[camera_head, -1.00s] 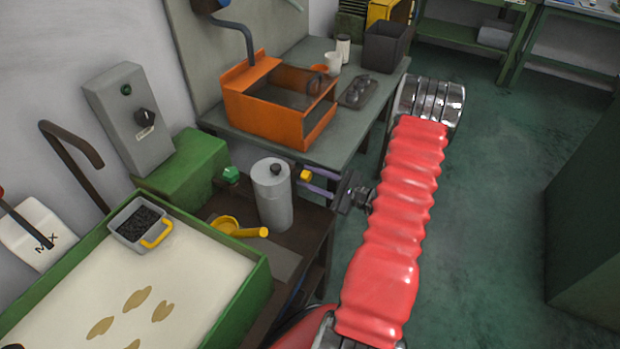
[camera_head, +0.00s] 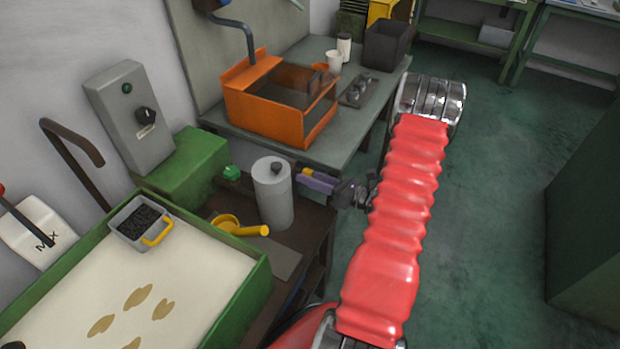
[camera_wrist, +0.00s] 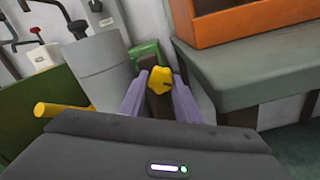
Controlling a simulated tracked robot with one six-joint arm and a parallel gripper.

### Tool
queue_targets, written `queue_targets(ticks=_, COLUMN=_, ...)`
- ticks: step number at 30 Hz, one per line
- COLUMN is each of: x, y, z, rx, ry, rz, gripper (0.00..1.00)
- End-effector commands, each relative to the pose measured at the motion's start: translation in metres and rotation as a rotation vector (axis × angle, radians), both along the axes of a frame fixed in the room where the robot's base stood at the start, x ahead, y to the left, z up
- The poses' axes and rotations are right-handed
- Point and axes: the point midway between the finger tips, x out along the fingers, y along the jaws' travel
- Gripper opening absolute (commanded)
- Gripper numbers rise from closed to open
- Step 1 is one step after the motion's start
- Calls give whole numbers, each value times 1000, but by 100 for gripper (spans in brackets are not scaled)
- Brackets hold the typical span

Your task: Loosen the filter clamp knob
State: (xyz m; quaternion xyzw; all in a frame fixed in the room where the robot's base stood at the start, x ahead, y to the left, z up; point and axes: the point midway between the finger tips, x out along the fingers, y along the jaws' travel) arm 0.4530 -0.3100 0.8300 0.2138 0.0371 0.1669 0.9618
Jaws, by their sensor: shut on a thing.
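A small yellow knob (camera_wrist: 160,77) is between the purple fingers of my gripper (camera_wrist: 160,84) in the wrist view, at their tips. My gripper is shut on it. In the head view my gripper (camera_head: 306,178) reaches in from the right, and only a little of the yellow knob (camera_head: 307,171) shows past the fingers. A grey upright cylinder (camera_head: 272,200) with a dark top knob stands just left of the fingertips, and it also fills the left of the wrist view (camera_wrist: 90,75). A green knob (camera_head: 231,173) is on the cylinder's far side.
A yellow ladle (camera_head: 240,228) lies in front of the cylinder. A green-rimmed sand tray (camera_head: 262,285) with a bucket (camera_head: 128,232) is at left. An orange open box (camera_head: 262,122) stands on the grey bench (camera_head: 345,140) behind. Floor at right is clear.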

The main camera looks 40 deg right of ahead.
Motion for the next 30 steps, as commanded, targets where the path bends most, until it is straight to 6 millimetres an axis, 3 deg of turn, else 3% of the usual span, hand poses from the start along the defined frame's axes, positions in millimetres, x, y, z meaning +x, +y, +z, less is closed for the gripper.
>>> queue_targets(ticks=18, x=-1, y=1, z=0, rx=507, ry=186, rz=-5, gripper=8)
queue_targets(ticks=30, x=-1, y=-1, z=1, rx=632, ry=228, rz=-9, gripper=8)
